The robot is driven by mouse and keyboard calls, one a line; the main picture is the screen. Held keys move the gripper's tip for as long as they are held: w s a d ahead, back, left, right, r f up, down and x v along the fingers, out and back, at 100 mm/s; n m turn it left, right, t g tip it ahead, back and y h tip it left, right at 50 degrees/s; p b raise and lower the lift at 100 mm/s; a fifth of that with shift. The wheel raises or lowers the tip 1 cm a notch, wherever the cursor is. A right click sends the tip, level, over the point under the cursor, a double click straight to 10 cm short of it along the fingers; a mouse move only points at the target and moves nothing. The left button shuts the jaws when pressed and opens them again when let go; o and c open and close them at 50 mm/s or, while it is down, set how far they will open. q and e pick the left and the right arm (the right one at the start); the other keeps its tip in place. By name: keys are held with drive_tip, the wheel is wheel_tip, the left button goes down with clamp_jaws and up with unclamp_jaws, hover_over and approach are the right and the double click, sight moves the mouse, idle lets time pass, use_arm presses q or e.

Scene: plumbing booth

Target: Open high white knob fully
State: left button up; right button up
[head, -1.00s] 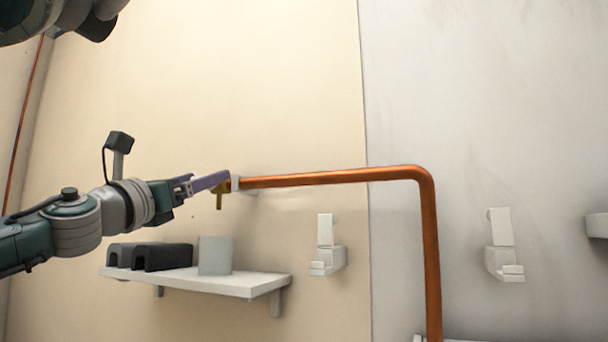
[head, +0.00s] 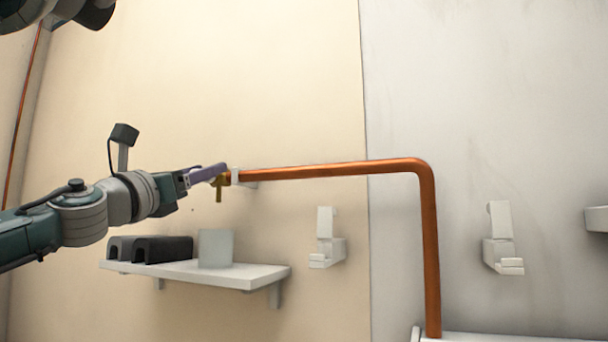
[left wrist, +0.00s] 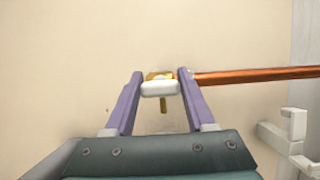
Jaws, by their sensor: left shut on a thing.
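The white knob (left wrist: 160,88) sits on a brass valve (left wrist: 163,105) at the left end of a copper pipe, seen in the left wrist view. In the head view the brass valve (head: 219,187) shows with its spout pointing down, and the knob is hidden by the fingers. My left gripper (head: 220,172) is at the valve; in the left wrist view its two purple fingers (left wrist: 160,86) are on either side of the knob, shut on it. My right gripper is not in view.
The copper pipe (head: 330,168) runs right from the valve, then bends down. Below the valve a white shelf (head: 240,280) holds black blocks (head: 162,253) and a grey cup (head: 216,249). White wall brackets (head: 326,240) stand to the right.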

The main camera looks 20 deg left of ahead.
use_arm(q)
clamp_jaws()
